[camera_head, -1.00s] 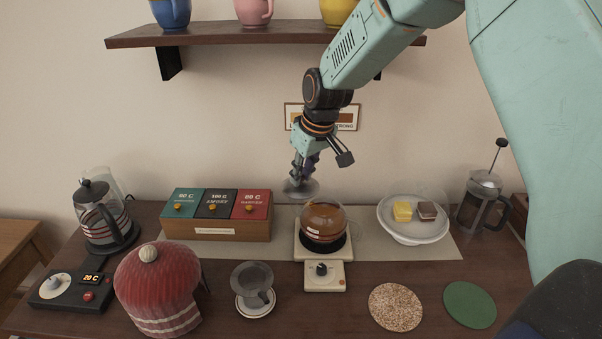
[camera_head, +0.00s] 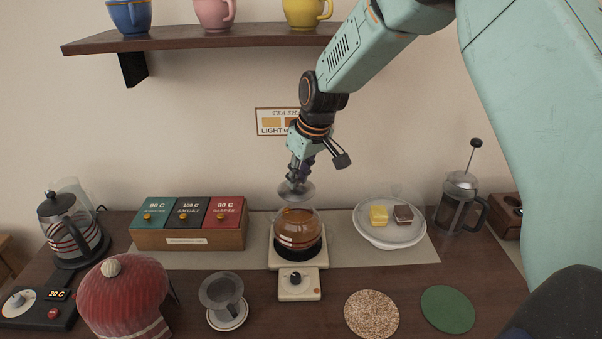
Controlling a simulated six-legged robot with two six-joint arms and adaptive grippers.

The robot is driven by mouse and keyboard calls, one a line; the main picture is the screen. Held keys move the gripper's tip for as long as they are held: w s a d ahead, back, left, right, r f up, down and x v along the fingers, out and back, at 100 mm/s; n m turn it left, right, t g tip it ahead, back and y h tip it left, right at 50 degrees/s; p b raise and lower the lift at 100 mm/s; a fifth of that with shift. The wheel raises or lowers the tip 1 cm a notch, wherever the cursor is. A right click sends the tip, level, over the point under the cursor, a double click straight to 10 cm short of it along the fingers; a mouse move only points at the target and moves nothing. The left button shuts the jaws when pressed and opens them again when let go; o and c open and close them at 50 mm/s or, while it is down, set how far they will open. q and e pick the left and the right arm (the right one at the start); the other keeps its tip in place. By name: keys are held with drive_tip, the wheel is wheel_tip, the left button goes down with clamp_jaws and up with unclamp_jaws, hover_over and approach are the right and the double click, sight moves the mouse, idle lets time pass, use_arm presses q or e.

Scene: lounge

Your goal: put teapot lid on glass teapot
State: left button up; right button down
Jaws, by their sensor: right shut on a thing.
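The glass teapot (camera_head: 297,232) holds amber tea and sits on a cream warmer (camera_head: 299,285) with a black top and a knob. My right gripper (camera_head: 297,181) is shut on the teapot lid (camera_head: 296,193), a grey see-through disc. The lid is just above the teapot's top, roughly over its opening. The fingertips hide the lid's knob. My left gripper is not in view.
A tea box (camera_head: 190,223) stands left of the teapot, and a plate with two cakes (camera_head: 390,232) stands right. A strainer cup (camera_head: 222,297), red cozy (camera_head: 123,297), kettle (camera_head: 72,230), French press (camera_head: 460,203) and two coasters (camera_head: 371,314) surround it. A shelf of mugs (camera_head: 200,37) hangs above.

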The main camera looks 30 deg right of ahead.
sight(299, 187)
drive_tip(key=shift+w+d+f+b, duration=0.1)
drive_tip(key=shift+d+f+b, duration=0.1)
drive_tip(key=shift+f+b, duration=0.45)
drive_tip(key=shift+f, duration=0.4)
drive_tip(key=shift+s+a+f, duration=0.2)
drive_tip(key=shift+f, duration=0.1)
drive_tip(key=shift+f+b, duration=0.2)
drive_tip(key=shift+b, duration=0.1)
drive_tip(key=shift+w+d+f+b, duration=0.1)
drive_tip(key=shift+f+b, duration=0.1)
drive_tip(key=shift+f, duration=0.35)
drive_tip(key=shift+w+d+f+b, duration=0.1)
drive_tip(key=shift+f+b, duration=0.05)
drive_tip(key=shift+f, duration=0.4)
drive_tip(key=shift+s+a+f, duration=0.1)
drive_tip(key=shift+f, duration=0.05)
drive_tip(key=shift+a+f, duration=0.1)
